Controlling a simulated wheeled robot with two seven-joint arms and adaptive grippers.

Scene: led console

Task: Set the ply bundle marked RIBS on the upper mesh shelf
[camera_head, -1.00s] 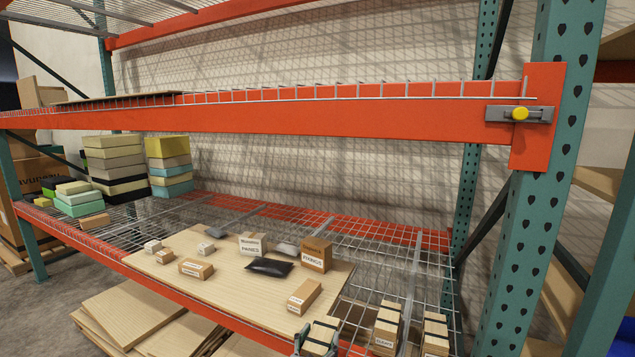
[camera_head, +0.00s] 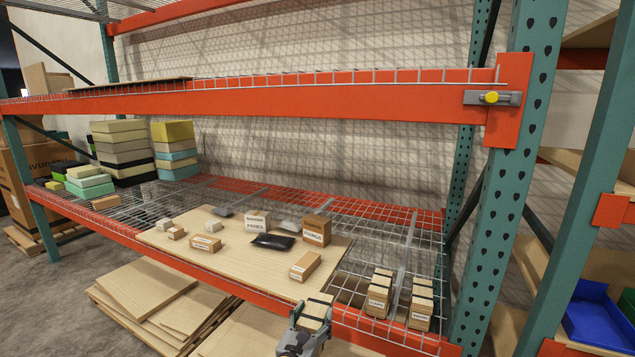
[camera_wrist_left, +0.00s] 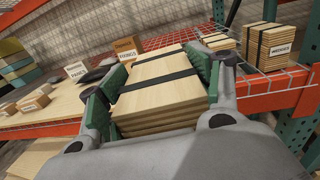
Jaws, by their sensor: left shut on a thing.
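My left gripper (camera_head: 303,335) is shut on a strapped ply bundle (camera_head: 318,310) at the front edge of the lower shelf. In the left wrist view, green finger pads clasp the sides of this bundle (camera_wrist_left: 162,85), a stack of pale sheets with dark straps. No label shows on its visible faces, so I cannot read its marking. Whether it touches the shelf is unclear. The upper mesh shelf (camera_head: 340,77) runs behind a long orange beam, well above the gripper, with its wire edge showing. My right gripper is not in view.
Two other strapped bundles (camera_head: 378,293) (camera_head: 421,303) stand on the lower mesh at right. A board (camera_head: 215,262) carries small cartons and a black pouch (camera_head: 272,241). A thin board (camera_head: 130,86) lies on the upper shelf's left; its middle and right look clear. A green upright (camera_head: 500,200) stands at right.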

